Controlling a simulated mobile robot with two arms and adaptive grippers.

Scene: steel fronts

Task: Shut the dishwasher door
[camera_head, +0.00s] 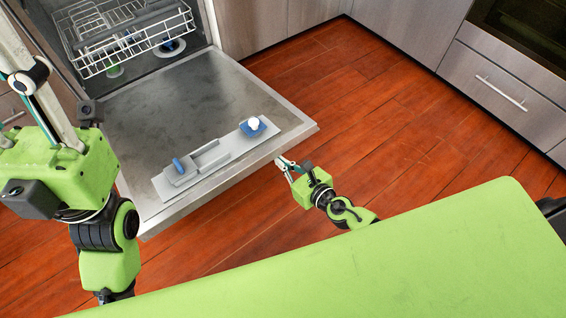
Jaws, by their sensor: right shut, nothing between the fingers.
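The dishwasher door (185,100) is folded down and open, its inner face up, with a grey detergent dispenser (215,150) near its outer edge. The dishwasher's white wire rack (125,35) shows inside the cavity at the top left. My right gripper (284,164) is at the door's right outer edge, close to the rim; I cannot tell whether it touches. It is shut and holds nothing. My left arm (70,170) stands at the left, in front of the door's left side.
Steel cabinet fronts (280,22) run along the back and right, with a handled drawer (500,85) below a dark oven (530,25). The wooden floor (390,115) to the right of the door is clear.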

